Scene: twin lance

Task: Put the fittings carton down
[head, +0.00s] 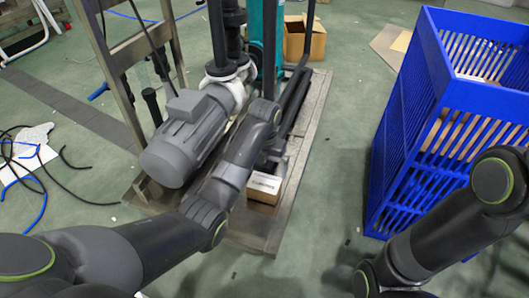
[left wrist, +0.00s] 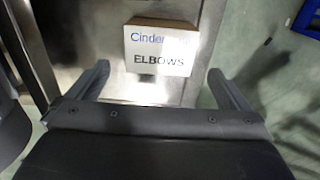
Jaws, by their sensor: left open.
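The fittings carton (head: 264,188) is a small brown box with a white label. It sits on the metal base plate beside the grey motor in the head view. In the left wrist view the carton (left wrist: 158,50) shows its label, which reads "ELBOWS" under a partly legible name. In the head view my left arm partly hides the gripper and the area around the carton. My right gripper is out of view.
A grey motor (head: 190,135) and upright posts stand on the base plate (head: 262,236), close to my left arm. A blue slatted crate (head: 400,150) stands at the right. An open cardboard box (head: 304,40) is at the back. Loose cables (head: 50,180) lie at the left.

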